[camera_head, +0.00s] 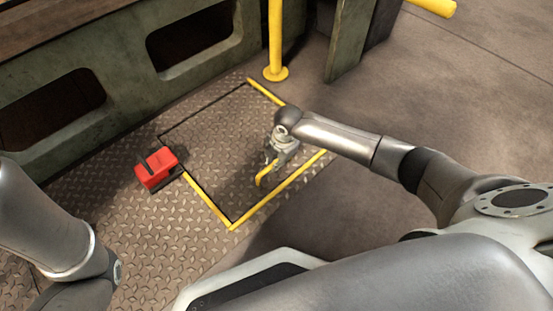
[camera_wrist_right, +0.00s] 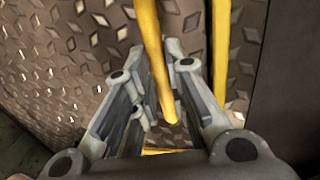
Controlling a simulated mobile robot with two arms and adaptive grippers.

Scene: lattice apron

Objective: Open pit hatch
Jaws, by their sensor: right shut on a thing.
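The pit hatch (camera_head: 215,150) is a square diamond-plate panel in the floor, with dark seams and yellow edge strips. It looks level with the floor around it in the head view. Its yellow handle (camera_head: 262,179) stands near the right side of the panel. My right gripper (camera_head: 276,161) is shut on this handle. In the right wrist view the handle (camera_wrist_right: 150,45) runs between the two fingers (camera_wrist_right: 160,95), which partly hide it. Of my left arm only links show at the lower left; its gripper is out of view.
A red box (camera_head: 158,167) with a dark top bar stands beside the hatch's left edge. A yellow post (camera_head: 275,40) rises behind the hatch's far corner. A green wall with openings (camera_head: 120,100) runs along the back left. Bare floor (camera_head: 430,95) lies to the right.

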